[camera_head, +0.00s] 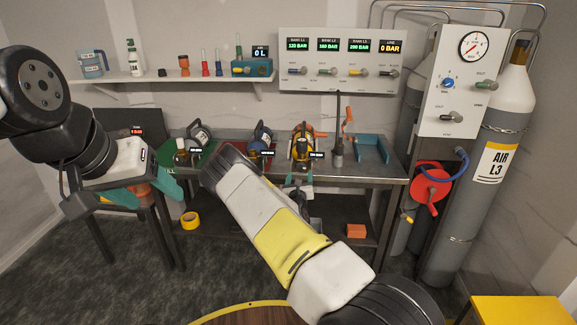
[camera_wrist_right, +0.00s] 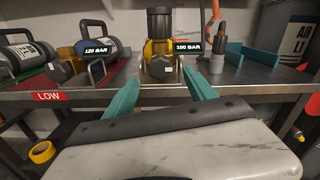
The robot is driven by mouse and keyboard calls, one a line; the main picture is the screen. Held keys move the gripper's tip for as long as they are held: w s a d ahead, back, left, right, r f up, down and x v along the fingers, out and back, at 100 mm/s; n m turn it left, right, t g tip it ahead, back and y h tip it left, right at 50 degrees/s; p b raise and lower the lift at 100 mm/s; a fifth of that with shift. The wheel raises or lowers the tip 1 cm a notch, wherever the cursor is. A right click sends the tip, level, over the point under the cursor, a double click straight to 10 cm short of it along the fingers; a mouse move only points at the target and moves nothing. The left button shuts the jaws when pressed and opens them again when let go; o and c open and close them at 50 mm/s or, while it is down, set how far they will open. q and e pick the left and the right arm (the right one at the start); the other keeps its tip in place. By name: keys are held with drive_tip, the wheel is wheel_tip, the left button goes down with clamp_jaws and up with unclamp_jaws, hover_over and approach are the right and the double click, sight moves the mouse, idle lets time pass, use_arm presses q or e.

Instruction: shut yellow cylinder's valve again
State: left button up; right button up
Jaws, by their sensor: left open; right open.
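The yellow cylinder (camera_head: 301,148) lies on the workbench with its end towards me, and it also shows in the right wrist view (camera_wrist_right: 158,47). Its front end has a dark knob-like fitting (camera_wrist_right: 160,67), and a pressure label floats beside it. My right gripper (camera_wrist_right: 160,82) is open, its two teal fingers pointing at the yellow cylinder from in front of the bench edge, with nothing between them. In the head view my right arm partly hides that gripper. My left gripper (camera_head: 142,190) is open and empty at the left, in front of the side table.
The bench edge (camera_wrist_right: 270,90) lies close beyond my right gripper.

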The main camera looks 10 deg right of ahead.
sight(301, 167)
drive_tip(key=x, duration=0.6)
drive_tip(key=shift+s, duration=0.1)
drive_tip(key=c, duration=1.4)
